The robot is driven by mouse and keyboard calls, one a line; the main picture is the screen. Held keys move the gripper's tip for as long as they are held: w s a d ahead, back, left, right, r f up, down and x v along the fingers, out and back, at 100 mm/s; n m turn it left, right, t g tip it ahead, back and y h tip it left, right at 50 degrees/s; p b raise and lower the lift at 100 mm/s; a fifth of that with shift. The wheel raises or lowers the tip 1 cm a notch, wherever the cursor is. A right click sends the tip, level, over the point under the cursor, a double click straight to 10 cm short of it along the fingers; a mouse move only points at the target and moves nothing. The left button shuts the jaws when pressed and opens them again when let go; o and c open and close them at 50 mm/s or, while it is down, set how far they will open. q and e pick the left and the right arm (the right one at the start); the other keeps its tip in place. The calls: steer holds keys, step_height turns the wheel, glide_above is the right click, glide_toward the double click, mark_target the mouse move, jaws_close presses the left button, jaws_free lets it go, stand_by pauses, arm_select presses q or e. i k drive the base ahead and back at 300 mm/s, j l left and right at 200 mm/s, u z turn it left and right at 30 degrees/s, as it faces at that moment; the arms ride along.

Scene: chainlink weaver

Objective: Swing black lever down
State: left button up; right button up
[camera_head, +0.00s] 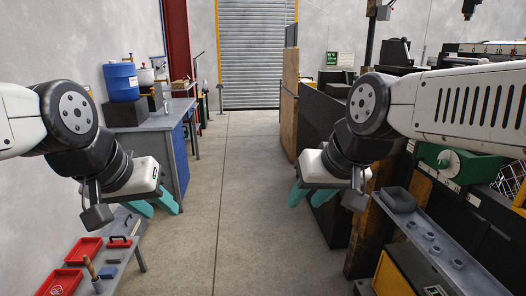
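I cannot pick out a black lever for certain in this view. The weaver machine stands along the right side, with a green housing (459,165) partly behind my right arm. My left gripper (153,207) hangs at the left in front of the grey workbench, its teal fingers apart and empty. My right gripper (312,198) hangs near the middle, left of the machine's dark panels, its teal fingers apart and empty. Neither gripper touches the machine. My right forearm hides part of the machine's upper side.
A grey workbench (150,135) with a blue drum (121,82) stands at the left wall. A low table with red trays (60,281) is at the lower left. A grey shelf (440,247) runs along the machine at the lower right. The concrete aisle (240,190) between is clear.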

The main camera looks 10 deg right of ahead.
mark_target(403, 39)
steer(key=i+z, duration=0.15)
steer(key=i, duration=0.85)
steer(key=i+j+z, duration=0.1)
steer(key=i, duration=0.9)
steer(key=i+z, duration=0.15)
steer(key=i, duration=0.6)
steer(key=i+j+z, duration=0.1)
steer(key=i+j, duration=0.15)
steer(key=i, duration=0.5)
steer(key=i+z, duration=0.4)
steer(key=i+j+z, duration=0.15)
steer(key=z, duration=0.3)
steer(key=i+j+z, duration=0.2)
steer(key=z, duration=0.2)
steer(key=i+z, duration=0.2)
steer(key=z, duration=0.25)
steer(key=i+j+z, duration=0.15)
steer(key=z, duration=0.3)
steer(key=i+j+z, duration=0.15)
steer(key=z, duration=0.3)
steer(key=i+j+z, duration=0.1)
steer(key=z, duration=0.35)
steer(key=i+j+z, duration=0.1)
steer(key=j+z, duration=0.25)
steer(key=z, duration=0.15)
